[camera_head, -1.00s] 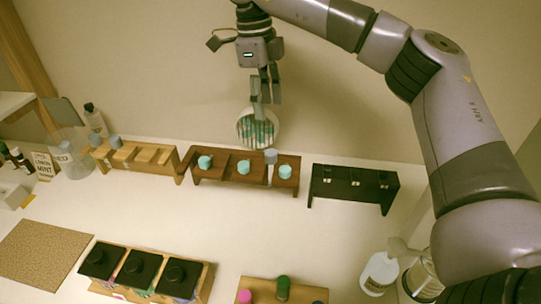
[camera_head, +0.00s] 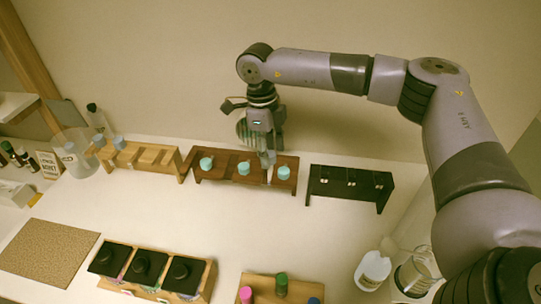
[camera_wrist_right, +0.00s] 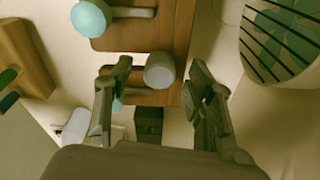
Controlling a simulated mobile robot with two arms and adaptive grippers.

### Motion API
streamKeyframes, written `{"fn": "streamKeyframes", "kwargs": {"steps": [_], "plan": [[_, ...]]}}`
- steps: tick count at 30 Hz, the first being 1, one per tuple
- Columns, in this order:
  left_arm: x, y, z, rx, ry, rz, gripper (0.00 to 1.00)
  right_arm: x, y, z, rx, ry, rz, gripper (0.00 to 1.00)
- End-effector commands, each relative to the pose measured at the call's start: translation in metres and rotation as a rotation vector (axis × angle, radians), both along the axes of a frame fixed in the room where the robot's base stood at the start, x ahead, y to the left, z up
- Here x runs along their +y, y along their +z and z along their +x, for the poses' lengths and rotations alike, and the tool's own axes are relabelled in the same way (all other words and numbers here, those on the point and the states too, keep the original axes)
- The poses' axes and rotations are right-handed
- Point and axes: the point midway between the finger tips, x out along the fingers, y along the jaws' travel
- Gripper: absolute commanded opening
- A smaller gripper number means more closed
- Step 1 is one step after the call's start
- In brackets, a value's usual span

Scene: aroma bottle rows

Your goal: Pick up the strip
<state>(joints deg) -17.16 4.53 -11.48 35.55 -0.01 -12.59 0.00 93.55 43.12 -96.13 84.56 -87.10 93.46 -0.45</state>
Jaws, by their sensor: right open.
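A pale strip with a grey round top (camera_wrist_right: 159,70) stands at the dark brown rack (camera_head: 228,180). Its lower part shows in the head view (camera_head: 269,177); its top is largely hidden there by my right gripper. My right gripper (camera_head: 267,157) points down over the right part of this rack. In the right wrist view its open fingers (camera_wrist_right: 160,72) lie to either side of the grey top, with gaps on both sides. Whether the fingertips are level with it I cannot tell. My left gripper is not in view.
A black rack (camera_head: 350,188) is to the right, a light wooden rack (camera_head: 140,156) to the left. A striped round object (camera_head: 243,129) is behind. The middle table is clear.

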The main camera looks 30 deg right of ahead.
Motion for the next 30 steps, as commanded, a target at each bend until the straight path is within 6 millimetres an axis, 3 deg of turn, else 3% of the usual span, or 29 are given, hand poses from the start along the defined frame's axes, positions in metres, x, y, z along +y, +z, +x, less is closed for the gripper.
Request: {"fn": "streamKeyframes", "kwargs": {"steps": [5,24,30], "plan": [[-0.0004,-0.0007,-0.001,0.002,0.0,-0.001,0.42,0.0,-0.0005,0.0,0.0,0.0,0.0,0.49],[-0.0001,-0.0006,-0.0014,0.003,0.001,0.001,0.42,0.0001,0.0002,0.0002,-0.001,0.0,-0.001,0.08],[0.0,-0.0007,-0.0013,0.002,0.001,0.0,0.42,0.0002,0.0004,0.0002,-0.001,0.0,-0.001,0.08]]}}
